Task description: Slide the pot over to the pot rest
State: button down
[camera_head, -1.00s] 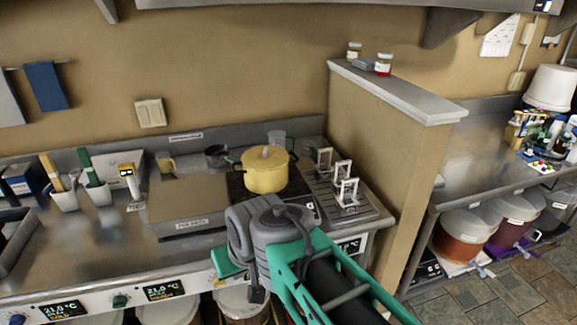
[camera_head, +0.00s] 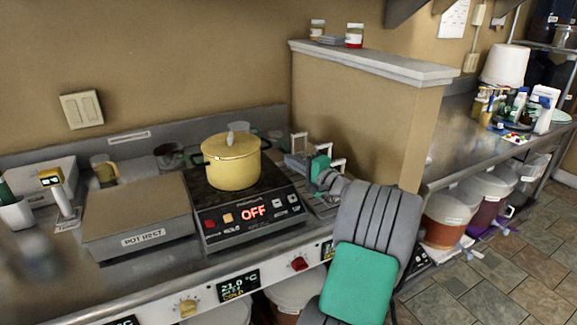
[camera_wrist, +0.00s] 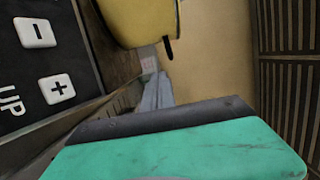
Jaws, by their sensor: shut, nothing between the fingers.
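A yellow pot (camera_head: 232,165) with a lid and dark side handles stands on the black cooker (camera_head: 250,206), whose display reads OFF. The pot rest (camera_head: 138,215), a low grey block with a label, stands directly left of the cooker. My gripper (camera_head: 308,168) is at the right of the pot, low over the drainer side, apart from the pot. It is shut and empty. In the wrist view the pot's yellow side (camera_wrist: 140,20) and one dark handle show at the top, and the cooker's plus and minus buttons show at the left. My fingertips are partly hidden in the head view.
White racks (camera_head: 337,168) stand right of the cooker, close to my gripper. A partition wall (camera_head: 375,120) rises beyond them. Mugs (camera_head: 168,156) stand behind the pot rest. A small upright device (camera_head: 58,195) stands left of it. The pot rest's top is bare.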

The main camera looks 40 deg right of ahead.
jog(key=w, duration=0.5)
jog(key=shift+w+p, duration=0.35)
jog(key=shift+w, duration=0.05)
jog(key=a, duration=0.2)
jog(key=shift+w+a+r, duration=0.1)
jog(key=shift+w+a, duration=0.15)
jog(key=shift+a, duration=0.1)
jog(key=shift+w+a, duration=0.15)
jog(key=shift+a, duration=0.3)
